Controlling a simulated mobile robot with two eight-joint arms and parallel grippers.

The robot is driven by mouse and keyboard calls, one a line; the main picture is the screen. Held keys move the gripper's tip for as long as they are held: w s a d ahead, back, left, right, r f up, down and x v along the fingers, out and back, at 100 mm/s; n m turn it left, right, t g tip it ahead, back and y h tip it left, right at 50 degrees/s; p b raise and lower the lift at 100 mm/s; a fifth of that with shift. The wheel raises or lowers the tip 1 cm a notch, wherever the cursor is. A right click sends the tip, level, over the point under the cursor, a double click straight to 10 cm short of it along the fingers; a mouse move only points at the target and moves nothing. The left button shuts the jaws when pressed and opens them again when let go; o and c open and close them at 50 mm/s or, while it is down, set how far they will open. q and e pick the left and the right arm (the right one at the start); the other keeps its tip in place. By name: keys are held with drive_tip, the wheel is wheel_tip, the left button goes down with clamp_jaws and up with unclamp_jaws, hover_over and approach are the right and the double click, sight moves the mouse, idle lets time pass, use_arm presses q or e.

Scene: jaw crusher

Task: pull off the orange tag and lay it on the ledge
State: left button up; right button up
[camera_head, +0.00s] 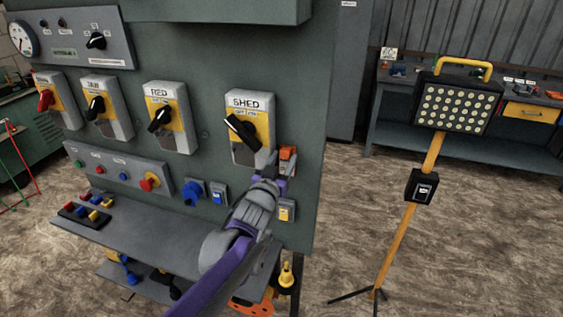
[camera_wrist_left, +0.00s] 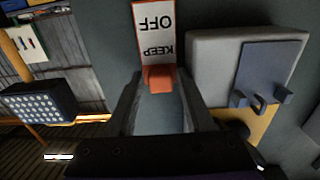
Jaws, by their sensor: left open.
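The orange tag (camera_head: 287,153) hangs on the panel just right of the SHED switch. In the left wrist view the tag (camera_wrist_left: 155,32) has a white face reading KEEP OFF, upside down, and an orange block at its near end. My left gripper (camera_head: 274,172) is open at the tag, its fingers either side of the orange block in the wrist view. I cannot tell whether they touch it. The gripper partly hides the tag in the head view. The grey ledge (camera_head: 140,232) juts from the panel, lower left of the gripper. My right gripper is not seen.
The SHED switch (camera_head: 249,128) sits close left of my gripper. Small coloured items (camera_head: 86,212) lie on the ledge's left end; its middle looks clear. A yellow work lamp (camera_head: 458,100) stands to the right, before a workbench (camera_head: 400,125).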

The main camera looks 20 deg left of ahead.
use_arm(q)
clamp_jaws()
drive_tip(key=shift+s, duration=0.15)
drive_tip(key=shift+s+a, duration=0.1)
drive_tip(key=shift+s, duration=2.4)
drive_tip(key=shift+w+f, duration=0.1)
